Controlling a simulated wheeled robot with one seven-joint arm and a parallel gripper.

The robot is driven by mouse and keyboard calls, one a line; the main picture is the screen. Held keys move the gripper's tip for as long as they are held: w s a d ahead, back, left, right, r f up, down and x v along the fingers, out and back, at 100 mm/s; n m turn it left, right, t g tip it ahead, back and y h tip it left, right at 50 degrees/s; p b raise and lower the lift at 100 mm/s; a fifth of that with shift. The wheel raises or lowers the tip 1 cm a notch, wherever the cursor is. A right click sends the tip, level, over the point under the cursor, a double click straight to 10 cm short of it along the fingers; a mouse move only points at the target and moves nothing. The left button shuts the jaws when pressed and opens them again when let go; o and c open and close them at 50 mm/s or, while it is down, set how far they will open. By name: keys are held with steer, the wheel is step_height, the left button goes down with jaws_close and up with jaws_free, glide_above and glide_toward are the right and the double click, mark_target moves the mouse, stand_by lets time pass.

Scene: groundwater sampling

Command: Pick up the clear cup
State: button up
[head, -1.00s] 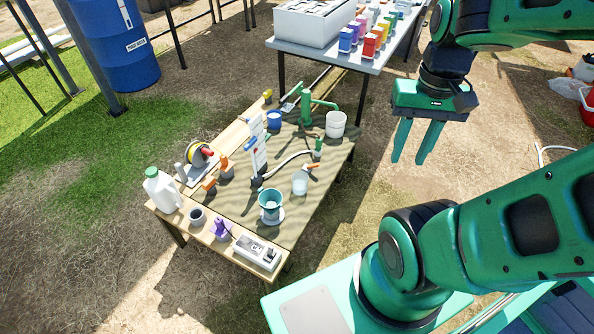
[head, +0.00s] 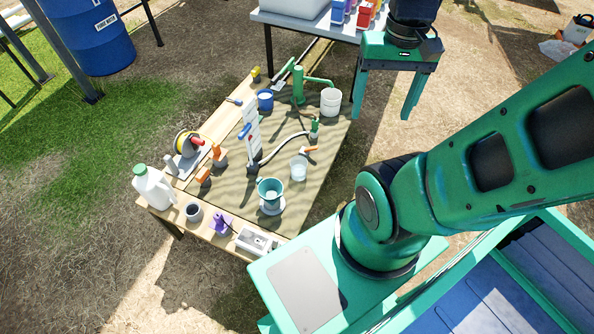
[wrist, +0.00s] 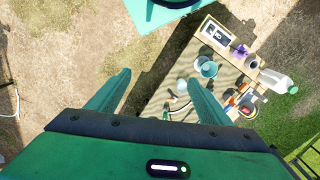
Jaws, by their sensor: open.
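The clear cup (head: 298,168) stands upright on the mat-covered part of the low table, right of the teal cup (head: 270,193) and below the hose. In the wrist view the clear cup (wrist: 182,88) shows small, close to the tip of the right-hand finger, which partly overlaps that area. My gripper (head: 383,112) is open and empty, with its fingers pointing down. It is beyond the table's right edge and well apart from the cup. Its spread fingers also show in the wrist view (wrist: 157,78).
A white bucket (head: 330,101) and green pump (head: 298,86) stand at the table's back. A hose and orange-handled tool (head: 307,150) lie behind the cup. A white jug (head: 153,187) is at the left. A grey table (head: 300,28) stands behind. Bare ground lies right of the table.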

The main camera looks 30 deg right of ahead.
steer(key=w+d+f+m+g+y, duration=0.1)
steer(key=w+d+f+m+y, duration=0.2)
steer(key=w+f, duration=0.6)
steer(key=w+d+f+m+y, duration=0.1)
steer(key=w+d+f+m, duration=0.1)
steer(key=w+d+f, duration=0.65)
steer(key=w+a+f+m+t+y, duration=0.2)
steer(key=f+m, duration=0.2)
steer(key=f, duration=0.6)
steer(key=w+a+f+m+t+y, duration=0.2)
steer(key=a+f+m+t, duration=0.1)
steer(key=f, duration=0.8)
steer(key=w+a+f+m+t+y, duration=0.1)
steer(key=a+f+m+t+y, duration=0.2)
steer(key=f, duration=0.7)
steer(key=shift+w+a+f+m, duration=0.1)
steer(key=shift+w+m, duration=0.1)
steer(key=shift+m, duration=0.4)
steer(key=shift+w+a+f+m, duration=0.1)
steer(key=shift+w+m, duration=0.1)
steer(key=shift+m, duration=0.4)
steer(key=shift+w+a+f+m+t, duration=0.1)
steer(key=shift+w+f+m+t, duration=0.1)
steer(key=shift+f+m+t, duration=0.15)
steer(key=shift+w+a+f, duration=0.1)
steer(key=shift+w+a, duration=0.05)
steer(key=shift+a, duration=0.1)
steer(key=x, duration=1)
steer(key=shift+w+f, duration=0.1)
steer(key=c, duration=1.2)
